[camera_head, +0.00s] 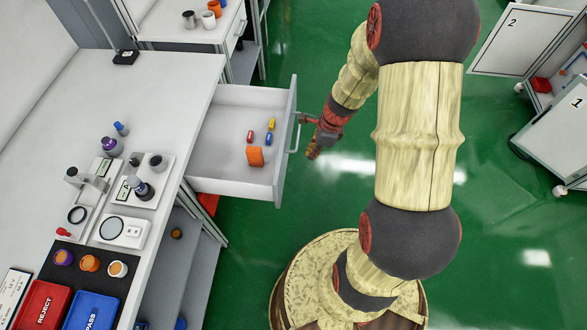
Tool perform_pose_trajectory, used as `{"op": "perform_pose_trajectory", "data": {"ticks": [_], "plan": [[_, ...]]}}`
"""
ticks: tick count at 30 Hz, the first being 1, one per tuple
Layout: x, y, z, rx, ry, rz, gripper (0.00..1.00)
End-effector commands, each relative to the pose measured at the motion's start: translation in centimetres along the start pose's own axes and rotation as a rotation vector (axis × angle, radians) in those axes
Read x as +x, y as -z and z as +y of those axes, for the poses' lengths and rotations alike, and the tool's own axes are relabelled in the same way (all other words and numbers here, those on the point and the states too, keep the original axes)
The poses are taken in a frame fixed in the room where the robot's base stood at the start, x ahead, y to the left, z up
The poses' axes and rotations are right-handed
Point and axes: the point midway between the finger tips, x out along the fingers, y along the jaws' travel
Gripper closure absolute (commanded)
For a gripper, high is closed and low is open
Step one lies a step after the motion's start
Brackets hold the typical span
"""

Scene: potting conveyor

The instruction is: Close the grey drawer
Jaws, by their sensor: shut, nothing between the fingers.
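The grey drawer (225,143) is pulled well out from the right side of the white workbench. Its front panel (286,140) faces right and carries a bar handle (295,136). Inside lie an orange block (255,157) and several small red, yellow and blue pieces (269,125). My gripper (304,118) is shut and empty at the outer side of the drawer front, close to the handle's upper end. Whether it touches the handle or the panel I cannot tell.
The workbench (160,85) holds small instruments, a red reject tray (43,305) and a blue pass tray (92,311). An orange-red edge (208,203) shows below the drawer. A second bench (180,28) stands behind. Green floor (265,215) is clear right of the drawer.

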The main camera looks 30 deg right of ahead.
Motion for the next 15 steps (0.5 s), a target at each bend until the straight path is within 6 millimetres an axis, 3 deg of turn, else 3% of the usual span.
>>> {"op": "perform_pose_trajectory", "data": {"ticks": [7, 15], "plan": [[2.0, 0.0, 0.1, 0.026, -0.003, 0.000, 1.00], [7.3, 0.1, 0.1, 0.023, -0.003, 0.001, 1.00]]}}
